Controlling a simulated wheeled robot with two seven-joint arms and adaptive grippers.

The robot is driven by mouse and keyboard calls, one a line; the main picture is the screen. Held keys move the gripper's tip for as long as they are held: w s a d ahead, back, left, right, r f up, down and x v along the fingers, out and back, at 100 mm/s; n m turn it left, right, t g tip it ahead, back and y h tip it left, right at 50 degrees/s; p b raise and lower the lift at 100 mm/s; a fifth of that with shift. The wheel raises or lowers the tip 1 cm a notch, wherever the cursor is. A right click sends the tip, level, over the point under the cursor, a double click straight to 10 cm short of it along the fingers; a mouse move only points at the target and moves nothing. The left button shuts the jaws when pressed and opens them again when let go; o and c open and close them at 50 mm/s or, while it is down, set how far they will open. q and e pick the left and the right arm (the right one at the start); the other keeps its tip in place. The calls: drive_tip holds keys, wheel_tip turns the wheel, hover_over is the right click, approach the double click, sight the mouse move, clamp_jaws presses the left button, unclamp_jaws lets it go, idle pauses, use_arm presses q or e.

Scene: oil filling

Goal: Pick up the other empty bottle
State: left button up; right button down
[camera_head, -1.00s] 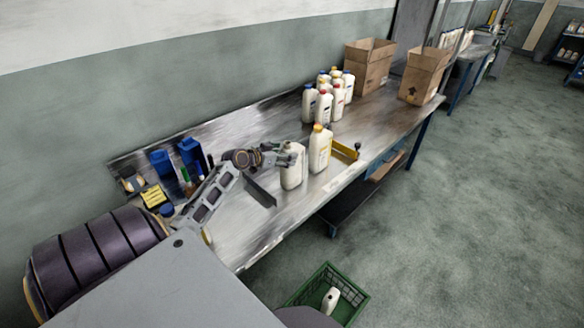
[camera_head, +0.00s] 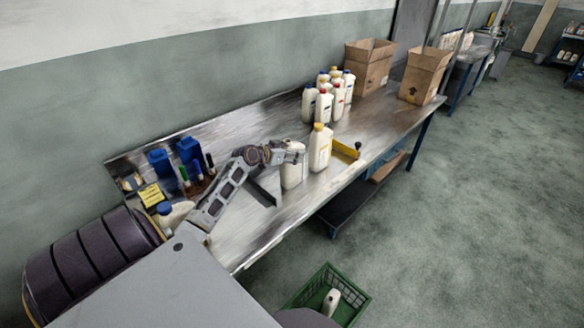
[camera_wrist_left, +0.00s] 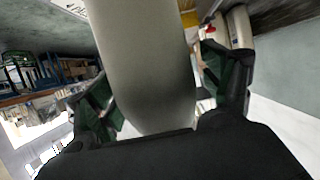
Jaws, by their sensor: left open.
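A white bottle (camera_head: 292,175) stands upright on the metal workbench (camera_head: 243,240), its top partly hidden by my left gripper (camera_head: 292,152). My left gripper is open, with its fingers at either side of this bottle. In the left wrist view the pale bottle body (camera_wrist_left: 145,65) fills the space between the dark green finger pads (camera_wrist_left: 160,95); contact cannot be told. A white bottle with a yellow cap (camera_head: 320,150) stands just to its right. Another white bottle (camera_head: 331,301) lies in the green crate (camera_head: 357,306) on the floor. My right gripper is out of view.
Several capped bottles (camera_head: 336,100) stand farther back on the bench, near two cardboard boxes (camera_head: 366,72). A yellow tool (camera_head: 346,149) lies right of the yellow-capped bottle. Blue containers (camera_head: 189,148), markers and a blue-capped bottle (camera_head: 172,214) are at the left end.

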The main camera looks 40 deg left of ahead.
use_arm(q)
drive_tip(key=shift+w+f, duration=0.15)
drive_tip(key=shift+w, duration=0.15)
drive_tip(key=shift+c, duration=0.5)
drive_tip(key=c, duration=1.1)
drive_tip(key=shift+c, duration=0.2)
drive_tip(key=shift+r+b, duration=0.4)
drive_tip(key=shift+r, duration=4.65)
